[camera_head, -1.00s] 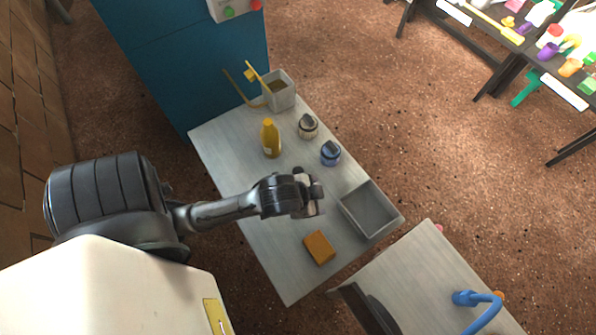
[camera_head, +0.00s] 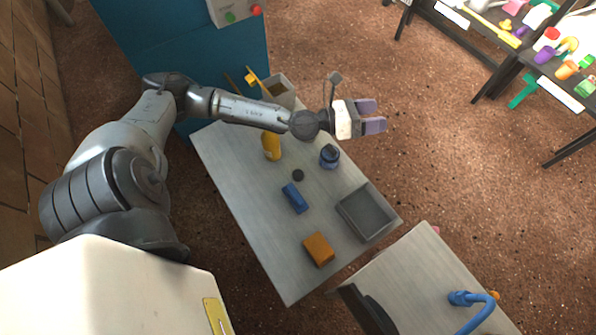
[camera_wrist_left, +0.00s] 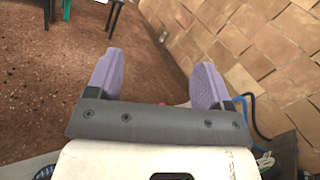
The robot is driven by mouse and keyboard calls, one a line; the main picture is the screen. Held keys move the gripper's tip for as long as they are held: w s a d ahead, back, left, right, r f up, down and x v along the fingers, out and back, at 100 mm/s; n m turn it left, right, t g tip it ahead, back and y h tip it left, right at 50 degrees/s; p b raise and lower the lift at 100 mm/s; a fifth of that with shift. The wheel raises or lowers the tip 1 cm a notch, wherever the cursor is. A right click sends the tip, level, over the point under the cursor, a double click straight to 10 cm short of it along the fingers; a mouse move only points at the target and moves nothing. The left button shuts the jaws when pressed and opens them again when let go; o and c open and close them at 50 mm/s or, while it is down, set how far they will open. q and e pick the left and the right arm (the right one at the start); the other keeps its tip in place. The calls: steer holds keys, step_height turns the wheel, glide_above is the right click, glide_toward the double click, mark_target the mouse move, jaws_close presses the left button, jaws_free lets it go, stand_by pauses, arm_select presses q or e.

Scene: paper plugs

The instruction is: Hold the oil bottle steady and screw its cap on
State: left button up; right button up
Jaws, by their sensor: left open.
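A yellow bottle (camera_head: 272,147), which looks like the oil bottle, stands on the grey table (camera_head: 237,190). My left forearm hides its top in the head view. A small dark round disc (camera_head: 298,175) lies on the table to the right of the bottle and nearer me; it may be the cap, but I cannot tell. My left gripper (camera_head: 376,116) is above and past the table's right edge, away from the bottle. Its two purple fingers are spread, with nothing between them, also in the left wrist view (camera_wrist_left: 160,85). My right gripper is not in view.
A blue lidded jar (camera_head: 330,156), a blue block (camera_head: 295,198), an orange block (camera_head: 319,250) and an open grey tray (camera_head: 346,212) are on the table. A grey holder (camera_head: 283,93) stands at the back. A second table (camera_head: 415,275) adjoins at lower right.

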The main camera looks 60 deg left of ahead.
arm_select(q)
step_height(320, 180, down, 9)
steer(key=s+d+m+g+h, duration=0.1)
steer(key=s+m+g+h, duration=0.15)
steer(key=m+g, duration=0.65)
steer(key=m+g+y, duration=0.9)
steer(key=m, duration=1.1)
glide_above(299, 173)
step_height(299, 173, down, 13)
steer(key=shift+r+m, duration=0.1)
steer(key=shift+m, duration=0.3)
step_height(299, 173, down, 8)
steer(key=b, duration=0.3)
steer(key=shift+s+d+b, duration=0.1)
steer(key=shift+d+b, duration=0.05)
steer(key=shift+b, duration=0.2)
steer(key=shift+f, duration=0.3)
